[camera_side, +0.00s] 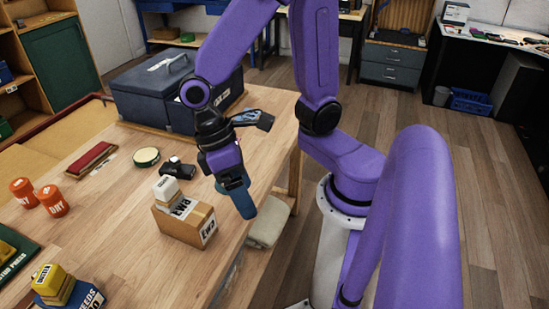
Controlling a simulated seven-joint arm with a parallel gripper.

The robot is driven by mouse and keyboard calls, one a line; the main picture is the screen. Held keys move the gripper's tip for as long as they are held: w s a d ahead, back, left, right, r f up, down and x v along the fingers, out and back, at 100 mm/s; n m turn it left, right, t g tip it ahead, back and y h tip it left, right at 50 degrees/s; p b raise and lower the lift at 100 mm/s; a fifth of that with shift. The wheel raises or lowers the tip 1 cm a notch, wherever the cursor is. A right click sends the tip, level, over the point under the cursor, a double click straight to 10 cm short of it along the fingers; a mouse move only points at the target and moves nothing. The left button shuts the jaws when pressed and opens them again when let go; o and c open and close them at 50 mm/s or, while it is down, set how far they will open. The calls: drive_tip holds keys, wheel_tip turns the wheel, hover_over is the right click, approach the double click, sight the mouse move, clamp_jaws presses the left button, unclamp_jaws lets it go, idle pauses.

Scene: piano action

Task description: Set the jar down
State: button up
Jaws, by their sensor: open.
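I cannot tell which jar the task means. My gripper (242,203) points down near the bench's right edge, to the right of the cardboard box (185,222), well away from both jars. It is open. Its blue fingers overlap in this view, so the gap between them is hidden. I see no jar in it.
A small white box (166,188) sits on the cardboard box. A round tin (147,157), a small black object (178,168) and a dark red block (92,159) lie behind. A large dark blue case (150,90) fills the back. Bare wood (110,215) lies between jars and cardboard box.

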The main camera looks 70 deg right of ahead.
drive_tip(key=s+d+r+n+t, duration=0.2)
drive_tip(key=s+d+n+t, duration=0.1)
drive_tip(key=d+n, duration=0.3)
drive_tip(key=shift+s+d+r+t, duration=0.2)
drive_tip(key=shift+s+d+t, duration=0.05)
drive_tip(key=shift+d+t, duration=0.5)
idle(0.6)
